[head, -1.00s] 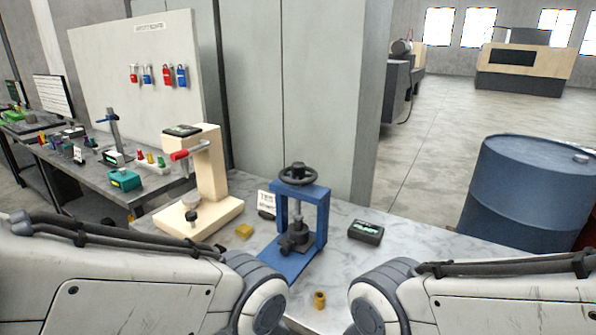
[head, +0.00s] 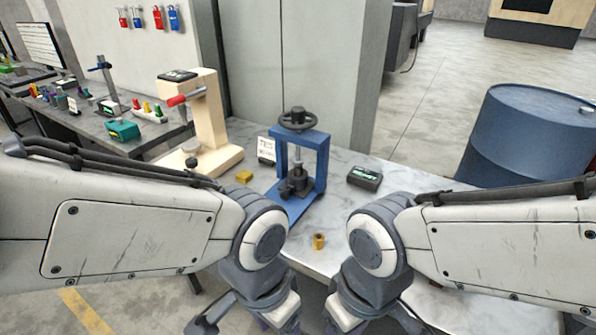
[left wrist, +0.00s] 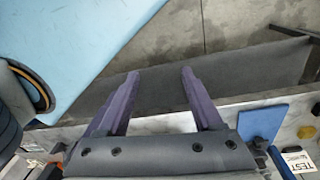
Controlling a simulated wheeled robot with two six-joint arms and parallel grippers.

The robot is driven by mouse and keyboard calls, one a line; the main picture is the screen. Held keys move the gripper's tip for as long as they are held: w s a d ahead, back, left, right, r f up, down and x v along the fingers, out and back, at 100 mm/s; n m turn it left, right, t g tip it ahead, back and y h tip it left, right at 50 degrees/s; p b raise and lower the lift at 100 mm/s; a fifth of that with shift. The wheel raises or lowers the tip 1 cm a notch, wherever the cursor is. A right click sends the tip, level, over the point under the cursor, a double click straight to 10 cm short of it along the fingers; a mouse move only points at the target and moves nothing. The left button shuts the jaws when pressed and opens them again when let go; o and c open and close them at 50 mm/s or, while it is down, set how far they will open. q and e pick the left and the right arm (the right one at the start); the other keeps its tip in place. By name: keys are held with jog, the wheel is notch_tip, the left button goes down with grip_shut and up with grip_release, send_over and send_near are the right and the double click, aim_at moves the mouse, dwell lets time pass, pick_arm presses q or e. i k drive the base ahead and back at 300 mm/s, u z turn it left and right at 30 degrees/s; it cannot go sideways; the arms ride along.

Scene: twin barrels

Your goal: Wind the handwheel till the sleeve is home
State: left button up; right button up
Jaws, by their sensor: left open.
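The black handwheel (head: 297,121) tops a blue press frame (head: 323,160) on the marble-topped table. A small brass cylinder (head: 319,241), perhaps the sleeve, stands on the table in front of the press. My left gripper (left wrist: 160,73) is open and empty in the left wrist view, over the floor by the table edge, away from the press.
A cream stand with a red handle (head: 207,120) is left of the press. A blue barrel (head: 530,135) stands at right.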

aim_at(297, 114)
jog(key=z, duration=0.55)
jog(key=k, duration=0.65)
jog(key=z, duration=0.55)
jog(key=i, duration=0.6)
jog(key=u, duration=0.7)
jog(key=i, duration=0.7)
jog(key=u, duration=0.8)
